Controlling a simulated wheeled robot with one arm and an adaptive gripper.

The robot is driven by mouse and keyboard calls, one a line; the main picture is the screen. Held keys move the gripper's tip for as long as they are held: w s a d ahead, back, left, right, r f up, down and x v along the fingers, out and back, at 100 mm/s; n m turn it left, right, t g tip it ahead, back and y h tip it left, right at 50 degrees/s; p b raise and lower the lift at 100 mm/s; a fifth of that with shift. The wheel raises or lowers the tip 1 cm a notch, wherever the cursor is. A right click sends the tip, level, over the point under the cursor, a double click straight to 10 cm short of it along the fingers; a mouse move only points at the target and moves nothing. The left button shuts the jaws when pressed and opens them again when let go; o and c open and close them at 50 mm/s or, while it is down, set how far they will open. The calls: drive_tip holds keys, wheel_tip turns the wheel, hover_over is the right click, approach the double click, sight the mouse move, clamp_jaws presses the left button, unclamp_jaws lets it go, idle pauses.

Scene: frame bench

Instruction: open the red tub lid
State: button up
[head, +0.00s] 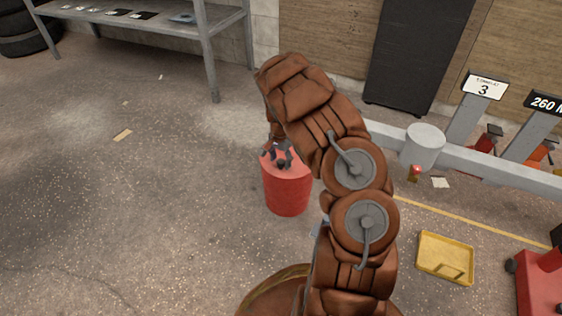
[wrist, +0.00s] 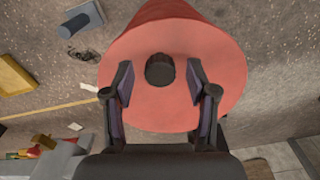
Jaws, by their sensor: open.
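The red tub (head: 288,190) stands upright on the floor in the middle of the head view, partly behind my arm. Its red lid (wrist: 185,105) fills the upper middle of the wrist view and lies on the tub. A dark round knob (wrist: 160,69) sits on the lid. My gripper (wrist: 158,82) is open, with one finger on each side of the knob and a gap on both sides. In the head view my gripper (head: 282,160) is over the lid, partly hidden by my arm.
A grey metal shelf (head: 210,50) stands at the back left. A grey rail (head: 480,168) with signposts runs along the right. A yellow tray (head: 445,240) lies on the floor at the lower right, near a red machine (head: 540,290).

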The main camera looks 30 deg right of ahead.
drive_tip(key=shift+c, duration=0.3)
clamp_jaws()
idle(0.5)
